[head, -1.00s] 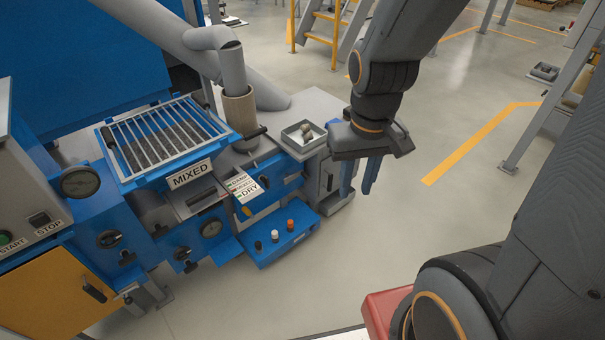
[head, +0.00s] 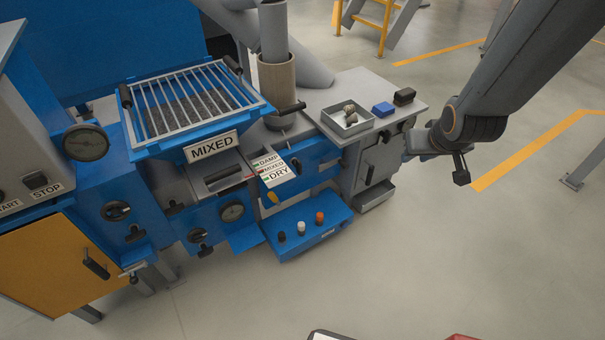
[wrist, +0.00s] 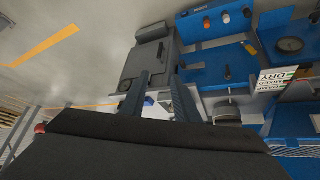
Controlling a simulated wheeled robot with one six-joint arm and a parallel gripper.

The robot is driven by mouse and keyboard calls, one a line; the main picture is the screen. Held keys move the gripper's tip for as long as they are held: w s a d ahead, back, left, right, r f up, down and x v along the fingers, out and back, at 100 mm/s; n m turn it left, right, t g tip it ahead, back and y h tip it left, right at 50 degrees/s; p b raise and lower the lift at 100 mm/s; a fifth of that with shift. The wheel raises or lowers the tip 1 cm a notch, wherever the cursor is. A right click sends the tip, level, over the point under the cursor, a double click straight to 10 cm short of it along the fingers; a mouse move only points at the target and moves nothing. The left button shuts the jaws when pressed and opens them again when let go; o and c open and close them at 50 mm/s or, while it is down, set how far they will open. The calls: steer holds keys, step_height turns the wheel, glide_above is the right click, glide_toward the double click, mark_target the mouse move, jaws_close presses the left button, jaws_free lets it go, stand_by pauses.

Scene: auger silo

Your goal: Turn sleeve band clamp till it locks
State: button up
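The beige sleeve (head: 277,78) stands upright around the lower end of the grey pipe, left of centre in the head view. The band clamp's dark lever (head: 291,108) sticks out to the right near the sleeve's foot. Whether the clamp is locked cannot be told. My gripper (head: 412,147) is well to the right of the sleeve, beside the grey cabinet, with its fingers mostly hidden in the head view. In the wrist view my gripper (wrist: 160,92) shows two dark fingers spread apart with nothing held between them.
A grey tray (head: 347,122) with small parts, a blue block (head: 383,109) and a black block (head: 404,96) sit on the grey cabinet top. The slatted hopper (head: 190,105) and MIXED sign (head: 213,147) are left of the sleeve. Open floor (head: 450,260) lies at the right.

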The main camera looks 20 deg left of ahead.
steer(key=w+a+f+n+t+y+b, duration=0.2)
steer(key=w+a+f+b, duration=0.2)
steer(key=w+a+f, duration=0.3)
steer(key=n+t+y+b, duration=0.35)
steer(key=y+b, duration=0.65)
steer(key=b, duration=0.6)
glide_toward(301, 166)
steer(key=x, duration=0.4)
steer(key=shift+n+g, duration=0.25)
steer(key=shift+n, duration=0.2)
steer(key=b+x, duration=0.1)
steer(key=x, duration=0.6)
steer(key=shift+r+b, duration=0.15)
steer(key=shift+b, duration=0.25)
steer(key=shift+c, duration=0.4)
jaws_close()
